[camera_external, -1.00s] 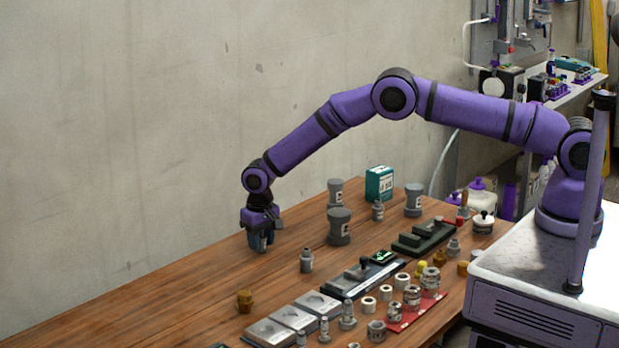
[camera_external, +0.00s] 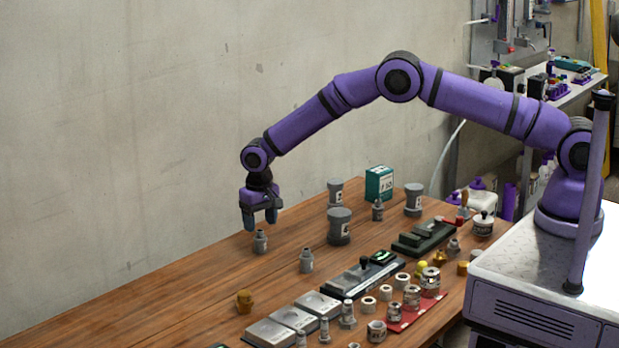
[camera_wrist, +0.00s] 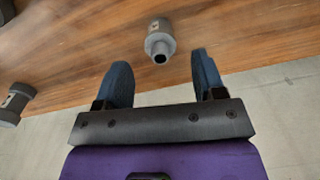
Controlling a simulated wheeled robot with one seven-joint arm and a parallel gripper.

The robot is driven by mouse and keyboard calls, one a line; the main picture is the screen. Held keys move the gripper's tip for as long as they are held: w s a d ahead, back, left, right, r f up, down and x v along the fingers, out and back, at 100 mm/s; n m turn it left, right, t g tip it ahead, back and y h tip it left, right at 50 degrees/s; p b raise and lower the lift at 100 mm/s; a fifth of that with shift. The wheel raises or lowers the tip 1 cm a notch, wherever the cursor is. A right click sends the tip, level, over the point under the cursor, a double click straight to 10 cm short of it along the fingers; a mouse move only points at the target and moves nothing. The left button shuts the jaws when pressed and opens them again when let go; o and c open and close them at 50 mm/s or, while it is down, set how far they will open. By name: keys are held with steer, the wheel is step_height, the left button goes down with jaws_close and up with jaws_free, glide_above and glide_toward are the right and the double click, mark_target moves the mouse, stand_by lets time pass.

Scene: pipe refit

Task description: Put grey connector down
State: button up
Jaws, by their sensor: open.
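The grey connector (camera_external: 260,241) stands upright on the wooden table near its far left edge. My gripper (camera_external: 261,217) is open and empty just above it. In the wrist view the grey connector (camera_wrist: 160,42) lies beyond and between the two blue fingers of my gripper (camera_wrist: 162,75), with its dark round opening facing the camera. The fingers do not appear to touch it. A second, similar grey connector (camera_external: 306,260) stands to the right and nearer on the table.
Large grey fittings (camera_external: 339,226) and a green box (camera_external: 379,184) stand to the right. Grey plates (camera_external: 270,332), a dark tray (camera_external: 350,280) and a red mat (camera_external: 410,318) with several small fittings line the front. Table left of the connectors is clear.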

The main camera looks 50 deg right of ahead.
steer(key=shift+r, duration=3.3)
step_height(320, 180, up, 7)
glide_above(260, 231)
steer(key=d, duration=0.4)
steer(key=s+d+r+t, duration=0.1)
steer(key=d+r, duration=0.2)
steer(key=r, duration=0.3)
steer(key=s+d+r, duration=0.2)
steer(key=r, duration=0.3)
steer(key=s+d+r+t, duration=0.1)
steer(key=s+d+r, duration=0.5)
steer(key=r, duration=0.2)
steer(key=s+d+r, duration=0.6)
steer(key=r, duration=0.3)
steer(key=s+d+r+n+t, duration=0.1)
steer(key=s+d+r, duration=0.25)
steer(key=s, duration=0.55)
steer(key=s+d+r+t, duration=0.1)
steer(key=s+d+r, duration=0.2)
steer(key=s+d, duration=0.35)
steer(key=s+d+f, duration=0.2)
steer(key=s, duration=0.8)
steer(key=s+d+f+t, duration=0.1)
steer(key=s+d+f, duration=0.1)
steer(key=s, duration=0.9)
steer(key=shift+s+n, duration=0.2)
steer(key=shift+n, duration=0.2)
steer(key=shift+o, duration=0.5)
